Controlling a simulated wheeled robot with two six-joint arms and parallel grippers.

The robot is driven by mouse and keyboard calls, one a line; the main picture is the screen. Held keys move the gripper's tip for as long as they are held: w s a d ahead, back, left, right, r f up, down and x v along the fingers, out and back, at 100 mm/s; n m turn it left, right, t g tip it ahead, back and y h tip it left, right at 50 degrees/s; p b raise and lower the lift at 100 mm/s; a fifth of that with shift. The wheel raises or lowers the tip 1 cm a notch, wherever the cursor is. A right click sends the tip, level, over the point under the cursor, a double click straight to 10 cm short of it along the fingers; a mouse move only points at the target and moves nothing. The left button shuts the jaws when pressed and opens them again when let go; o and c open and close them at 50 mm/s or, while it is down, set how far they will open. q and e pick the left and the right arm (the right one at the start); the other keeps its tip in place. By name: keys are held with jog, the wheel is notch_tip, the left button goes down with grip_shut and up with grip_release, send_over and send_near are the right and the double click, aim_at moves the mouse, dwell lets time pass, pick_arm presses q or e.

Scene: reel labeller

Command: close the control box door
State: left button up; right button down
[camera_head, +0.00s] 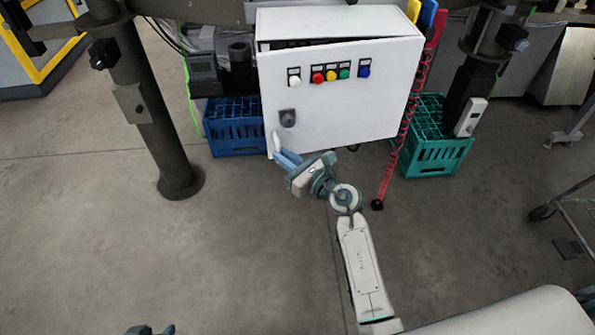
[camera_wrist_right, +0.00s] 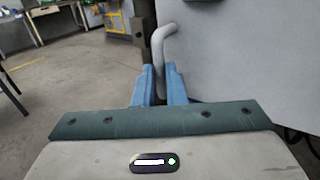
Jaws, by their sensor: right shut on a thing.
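The white control box (camera_head: 340,22) stands at the top middle of the head view. Its door (camera_head: 340,105) is slightly ajar, with a dark gap along its top edge. The door carries several coloured buttons and a dark lock. A pale bent handle (camera_wrist_right: 161,48) sticks out at the door's left edge; it also shows in the head view (camera_head: 276,139). My right gripper (camera_head: 280,153) is shut on this handle, its blue fingers (camera_wrist_right: 160,84) on either side of it. My left gripper (camera_head: 150,330) barely shows at the bottom edge; its fingers cannot be made out clearly.
A blue crate (camera_head: 236,138) stands left of the box and a teal crate (camera_head: 436,160) right of it. A red coiled cord (camera_head: 406,130) hangs by the door's right side. A dark post (camera_head: 150,110) stands at left. The floor in front is clear.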

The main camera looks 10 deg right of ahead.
aim_at(273, 143)
jog(key=w, duration=0.3)
jog(key=w+a, duration=0.1)
jog(key=w, duration=0.1)
jog(key=shift+w+a+f, duration=0.1)
jog(key=shift+w+a, duration=0.05)
jog(key=shift+w, duration=0.25)
pick_arm(q)
jog(key=shift+a, duration=0.1)
pick_arm(e)
jog(key=c, duration=1.9)
grip_release()
jog(key=o, duration=0.4)
jog(key=shift+a, duration=0.3)
jog(key=shift+w+a, duration=0.1)
jog(key=shift+a, duration=0.1)
pick_arm(q)
jog(key=shift+a, duration=0.35)
pick_arm(e)
jog(key=shift+d, duration=0.1)
jog(key=shift+d, duration=0.1)
